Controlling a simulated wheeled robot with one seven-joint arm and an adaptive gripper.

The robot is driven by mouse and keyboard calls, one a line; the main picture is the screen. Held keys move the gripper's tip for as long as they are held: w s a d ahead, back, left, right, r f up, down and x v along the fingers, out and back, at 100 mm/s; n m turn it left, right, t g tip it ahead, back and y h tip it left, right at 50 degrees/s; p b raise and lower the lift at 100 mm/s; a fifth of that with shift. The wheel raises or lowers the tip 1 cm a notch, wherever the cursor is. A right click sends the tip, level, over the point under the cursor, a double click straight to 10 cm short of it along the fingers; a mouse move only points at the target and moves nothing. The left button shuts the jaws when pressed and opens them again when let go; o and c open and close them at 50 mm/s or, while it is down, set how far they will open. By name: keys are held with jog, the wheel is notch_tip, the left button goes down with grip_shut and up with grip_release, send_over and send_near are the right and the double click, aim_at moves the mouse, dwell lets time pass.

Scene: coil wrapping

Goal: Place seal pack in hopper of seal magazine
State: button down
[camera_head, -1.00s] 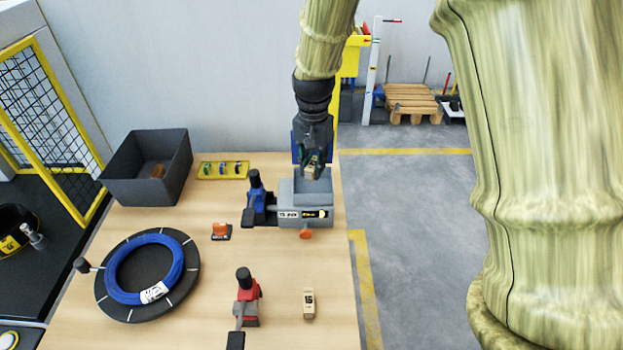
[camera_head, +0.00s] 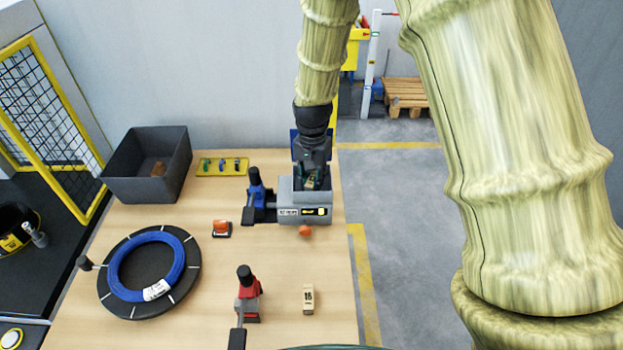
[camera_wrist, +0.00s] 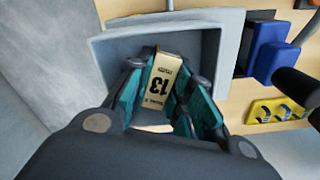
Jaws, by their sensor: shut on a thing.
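My gripper (camera_head: 311,180) points down into the open top of the grey hopper (camera_head: 286,190) of the seal magazine (camera_head: 304,214). In the wrist view, its teal-padded fingers are shut on a beige seal pack (camera_wrist: 160,86) marked 13. The pack and fingertips are inside the hopper walls (camera_wrist: 165,24). The pack also shows small in the head view (camera_head: 310,184). The lower part of the pack and the hopper floor are mostly hidden, so I cannot tell whether it touches the floor.
A blue-and-black tool (camera_head: 258,195) stands close left of the magazine. Another beige pack (camera_head: 308,299) and a red-and-black tool (camera_head: 246,295) are nearer. A blue coil (camera_head: 182,262) lies on a round plate. A dark bin (camera_head: 182,165) and yellow tray (camera_head: 240,167) stand behind.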

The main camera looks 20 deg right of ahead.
aim_at(312, 179)
jog(key=shift+f, duration=0.1)
jog(key=c, duration=1.3)
grip_release()
jog(key=shift+w, duration=0.1)
jog(key=shift+r+b, duration=1.7)
jog(key=shift+r, duration=4.4)
